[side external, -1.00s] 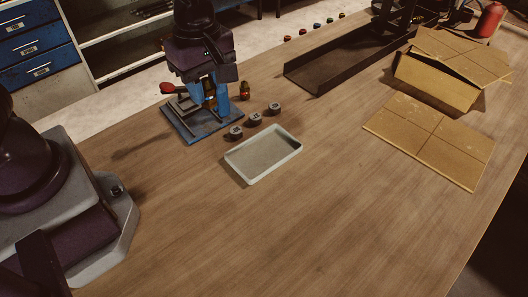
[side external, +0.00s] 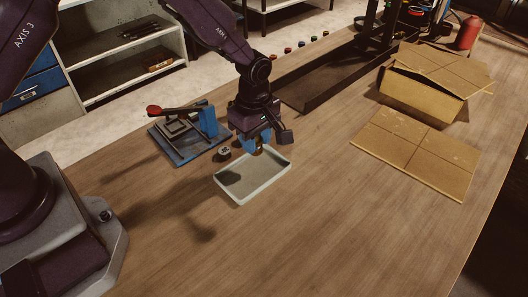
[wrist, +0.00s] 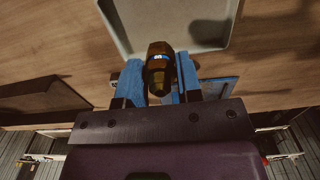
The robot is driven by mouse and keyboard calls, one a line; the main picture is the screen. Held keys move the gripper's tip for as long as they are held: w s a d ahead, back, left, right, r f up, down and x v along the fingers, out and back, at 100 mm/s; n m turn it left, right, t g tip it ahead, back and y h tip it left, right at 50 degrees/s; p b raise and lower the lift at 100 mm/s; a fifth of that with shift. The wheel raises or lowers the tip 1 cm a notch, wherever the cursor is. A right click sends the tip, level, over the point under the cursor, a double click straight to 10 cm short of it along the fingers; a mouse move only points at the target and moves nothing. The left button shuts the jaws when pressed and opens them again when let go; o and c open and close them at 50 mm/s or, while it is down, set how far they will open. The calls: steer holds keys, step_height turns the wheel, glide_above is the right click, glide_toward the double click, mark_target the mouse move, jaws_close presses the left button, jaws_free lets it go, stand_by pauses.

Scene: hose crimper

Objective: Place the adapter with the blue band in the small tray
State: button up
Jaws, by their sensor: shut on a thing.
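The brass adapter with a blue band (wrist: 159,68) is between the two blue fingers of my gripper (wrist: 159,84) in the wrist view. My gripper (side external: 258,148) is shut on it and points down. In the side view the adapter (side external: 258,151) shows as a small brass tip below the fingers. The small tray (side external: 239,200) is pale grey, shallow and empty apart from shadow. The adapter appears near the tray's far edge; its exact height above the rim cannot be told. The tray (wrist: 121,27) also shows in the wrist view.
A blue crimper with a red-knobbed lever (side external: 185,138) stands left of the gripper. A small dark fitting (side external: 224,154) is beside the tray. A long dark tray (side external: 320,85) and an open cardboard box (side external: 425,95) lie behind. The wood in front is clear.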

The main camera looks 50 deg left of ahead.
steer(key=shift+w+d+f, duration=0.2)
steer(key=shift+w+f, duration=0.75)
steer(key=shift+f, duration=0.15)
steer(key=shift+w+f, duration=0.15)
steer(key=shift+f, duration=1.55)
steer(key=shift+f, duration=0.15)
steer(key=o, duration=1)
steer(key=shift+o, duration=0.2)
